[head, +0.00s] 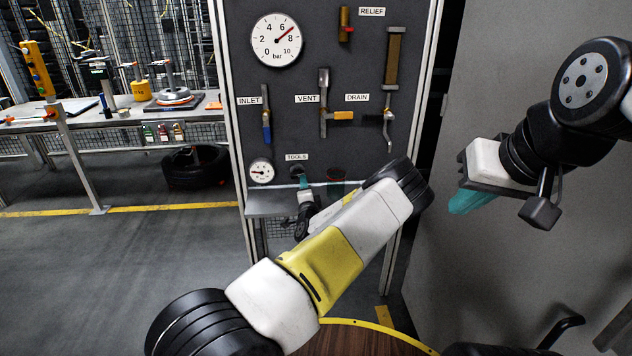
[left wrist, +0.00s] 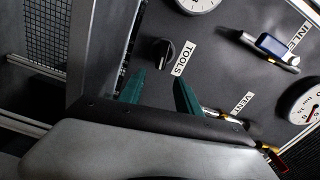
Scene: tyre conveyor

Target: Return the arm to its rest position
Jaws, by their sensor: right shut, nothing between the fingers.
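My left arm reaches across the middle of the head view toward a dark valve panel (head: 350,80). My left gripper (head: 303,182) is small there, its teal fingers just below the TOOLS label and partly hidden by my arm. In the left wrist view the two teal fingers (left wrist: 159,76) stand apart with nothing held between them. A black knob (left wrist: 162,50) beside the TOOLS label lies just beyond the fingertips; whether they touch it I cannot tell. My right gripper (head: 462,203) hangs at the right, before a grey wall, with its teal fingers shut and empty.
The panel carries a large gauge (head: 276,40), a small gauge (head: 261,171), a blue-handled INLET lever (head: 266,122) and an orange-handled VENT lever (head: 342,116). A narrow shelf (head: 262,205) juts out below. A workbench (head: 110,115) stands at the left, with open floor before it.

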